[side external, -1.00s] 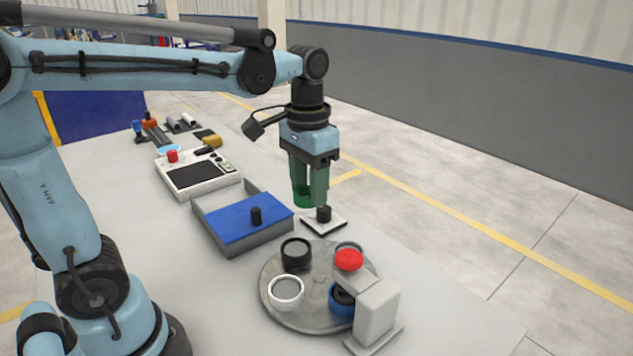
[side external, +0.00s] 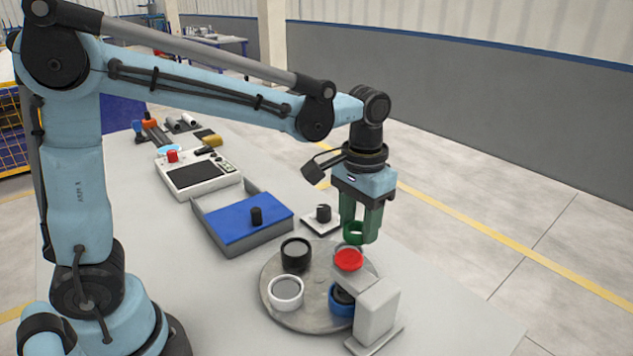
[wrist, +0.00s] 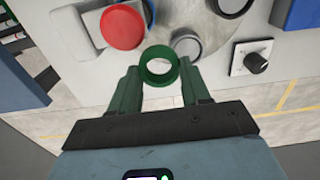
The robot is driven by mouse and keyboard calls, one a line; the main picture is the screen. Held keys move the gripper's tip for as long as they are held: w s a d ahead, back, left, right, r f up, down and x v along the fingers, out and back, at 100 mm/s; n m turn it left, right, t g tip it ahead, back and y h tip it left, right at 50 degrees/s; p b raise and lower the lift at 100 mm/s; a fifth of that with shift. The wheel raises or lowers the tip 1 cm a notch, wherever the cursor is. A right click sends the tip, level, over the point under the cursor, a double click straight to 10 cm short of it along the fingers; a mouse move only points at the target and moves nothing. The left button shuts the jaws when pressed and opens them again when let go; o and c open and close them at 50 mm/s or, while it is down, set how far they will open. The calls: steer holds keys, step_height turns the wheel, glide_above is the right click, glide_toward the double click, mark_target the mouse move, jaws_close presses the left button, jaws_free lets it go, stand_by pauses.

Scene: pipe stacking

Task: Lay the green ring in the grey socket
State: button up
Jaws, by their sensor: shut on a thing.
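My gripper (side external: 361,236) is shut on the green ring (wrist: 159,66), which sits between the fingertips with its opening facing the wrist camera. In the side view the ring (side external: 354,233) hangs above the far edge of the round grey turntable (side external: 312,312). The grey socket (wrist: 187,45) is on the turntable, just beyond the ring and to its right in the wrist view. The ring is apart from the socket, not over its middle. In the side view the socket is mostly hidden behind the red cap and gripper.
The red cap (side external: 348,260) on a grey post (side external: 376,315) stands close to the ring. Black (side external: 296,254), white (side external: 286,291) and blue (side external: 341,302) sockets share the turntable. A black knob on a white plate (side external: 322,218) and a blue-floored tray (side external: 245,228) lie nearby.

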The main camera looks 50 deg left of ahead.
steer(key=w+a+f, duration=0.2)
steer(key=a, duration=0.1)
steer(key=w+a+f, duration=0.1)
steer(key=shift+w+a+f, duration=0.1)
steer(key=shift+a+f, duration=0.15)
steer(key=shift+a, duration=0.05)
steer(key=shift+f, duration=1.95)
steer(key=shift+f, duration=0.55)
steer(key=o, duration=1.1)
step_height(320, 180, up, 12)
steer(key=s+a+f+t, duration=0.1)
steer(key=s+t, duration=0.2)
steer(key=s, duration=0.3)
steer(key=s+a+f+t, duration=0.2)
steer(key=s+t, duration=0.2)
steer(key=s, duration=0.2)
